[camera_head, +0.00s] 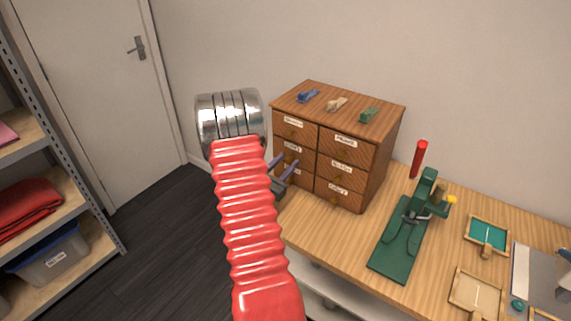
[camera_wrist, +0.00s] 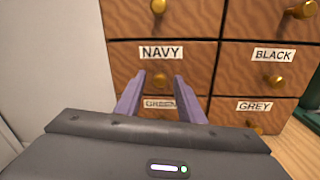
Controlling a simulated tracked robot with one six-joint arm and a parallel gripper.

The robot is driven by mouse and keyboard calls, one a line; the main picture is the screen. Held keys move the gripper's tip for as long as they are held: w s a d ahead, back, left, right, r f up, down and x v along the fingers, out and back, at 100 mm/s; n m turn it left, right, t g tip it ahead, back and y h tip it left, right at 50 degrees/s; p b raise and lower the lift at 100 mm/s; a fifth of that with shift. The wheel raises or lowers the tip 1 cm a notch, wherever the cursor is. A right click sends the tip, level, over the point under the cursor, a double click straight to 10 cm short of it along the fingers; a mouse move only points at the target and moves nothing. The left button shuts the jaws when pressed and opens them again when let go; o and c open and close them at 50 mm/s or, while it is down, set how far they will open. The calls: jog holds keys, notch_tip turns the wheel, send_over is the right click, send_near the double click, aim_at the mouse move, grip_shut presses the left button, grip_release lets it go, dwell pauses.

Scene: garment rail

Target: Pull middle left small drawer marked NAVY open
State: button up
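The wooden drawer cabinet (camera_head: 390,135) stands on the workbench, with two columns of small labelled drawers. The drawer marked NAVY (camera_wrist: 200,62) is in the middle row of the left column and looks closed, its front level with its neighbours. Its round brass knob (camera_wrist: 160,80) shows between the fingertips of my gripper (camera_wrist: 160,77). My gripper is open, with one finger on each side of the knob; I cannot tell whether either touches it. In the head view my gripper (camera_head: 283,167) is at the cabinet's left front, partly covering the NAVY drawer.
The BLACK drawer (camera_wrist: 272,60) is to the right, the GREY drawer (camera_wrist: 255,105) below it. The GREEN label (camera_wrist: 160,103) is partly hidden by my gripper. Three coloured clips lie on the cabinet top. A green press (camera_head: 405,235) stands to the right. A shelf rack (camera_head: 90,215) is far left.

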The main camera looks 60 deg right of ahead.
grip_shut()
dwell(0.4)
